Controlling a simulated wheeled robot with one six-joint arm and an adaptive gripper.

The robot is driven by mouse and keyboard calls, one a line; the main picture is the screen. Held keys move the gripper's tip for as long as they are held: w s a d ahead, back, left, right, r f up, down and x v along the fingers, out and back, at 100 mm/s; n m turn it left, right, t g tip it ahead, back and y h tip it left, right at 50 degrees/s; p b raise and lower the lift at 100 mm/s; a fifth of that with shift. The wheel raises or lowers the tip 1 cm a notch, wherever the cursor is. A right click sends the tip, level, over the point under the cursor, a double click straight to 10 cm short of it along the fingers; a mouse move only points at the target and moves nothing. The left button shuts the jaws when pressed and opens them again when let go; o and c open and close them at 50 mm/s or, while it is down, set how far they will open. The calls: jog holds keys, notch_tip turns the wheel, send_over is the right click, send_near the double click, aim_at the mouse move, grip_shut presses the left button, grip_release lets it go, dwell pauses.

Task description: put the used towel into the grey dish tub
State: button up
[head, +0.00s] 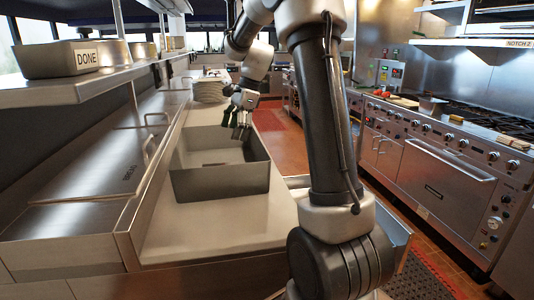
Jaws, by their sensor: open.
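The grey dish tub (222,187) is a dark rectangular open tub on the pale counter. A small dark strip shows inside it, too unclear to name. My gripper (240,134) points down at the tub's far right corner, with its fingers open and nothing visible between them. I cannot tell whether the fingertips are above the rim or behind it. I do not see a used towel in this view.
A bin marked DONE (72,60) sits on the steel shelf at the left. The near counter (215,225) is bare. A stove (445,170) lines the right side across the floor.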

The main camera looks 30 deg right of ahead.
jog(key=s+a+r+n+h, duration=0.1)
jog(key=s+a+r+n, duration=0.2)
jog(key=s, duration=0.5)
jog(key=s+r+n+h, duration=0.1)
jog(key=s+r+n, duration=0.2)
jog(key=s+n, duration=0.4)
jog(key=s+f+n+t+h, duration=0.1)
jog(key=s+f+n, duration=0.3)
jog(key=s+n, duration=0.5)
jog(key=s+t, duration=0.1)
jog(key=s, duration=0.6)
jog(key=shift+s+d+t+h, duration=0.15)
jog(key=shift+s+t+h, duration=0.15)
jog(key=shift+s, duration=0.1)
jog(key=shift+r, duration=0.1)
